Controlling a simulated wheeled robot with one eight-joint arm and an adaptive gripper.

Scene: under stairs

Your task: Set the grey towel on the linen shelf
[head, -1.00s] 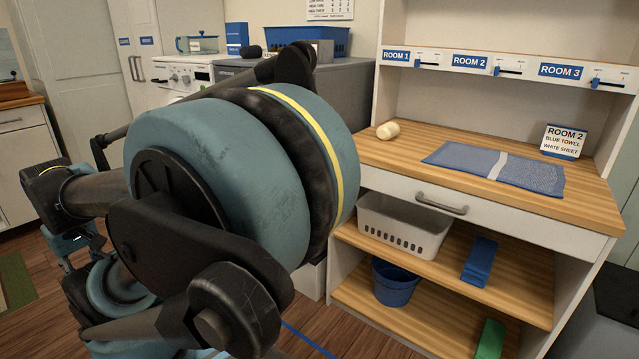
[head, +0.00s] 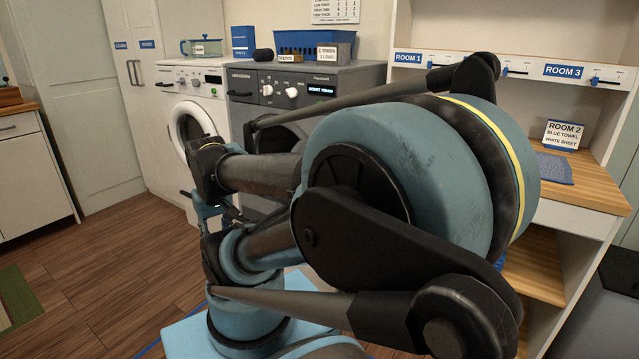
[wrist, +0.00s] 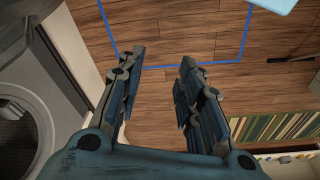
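I cannot see a grey towel in either view. No shelf can be identified for certain as the linen shelf; a wooden shelf unit (head: 535,262) stands at the right of the head view, mostly hidden behind my arm. In the wrist view my gripper (wrist: 163,56) is open, with its two fingers apart and only wooden floor showing between them. In the head view my gripper is small and partly hidden near the front of the washing machines.
A white washer (head: 165,100) and a grey machine (head: 345,78) stand along the back wall. A blue basket (head: 300,42) sits on top. A blue cloth (head: 553,168) lies on the right counter near the ROOM 2 card (head: 563,136). Open floor (head: 110,260) lies at left.

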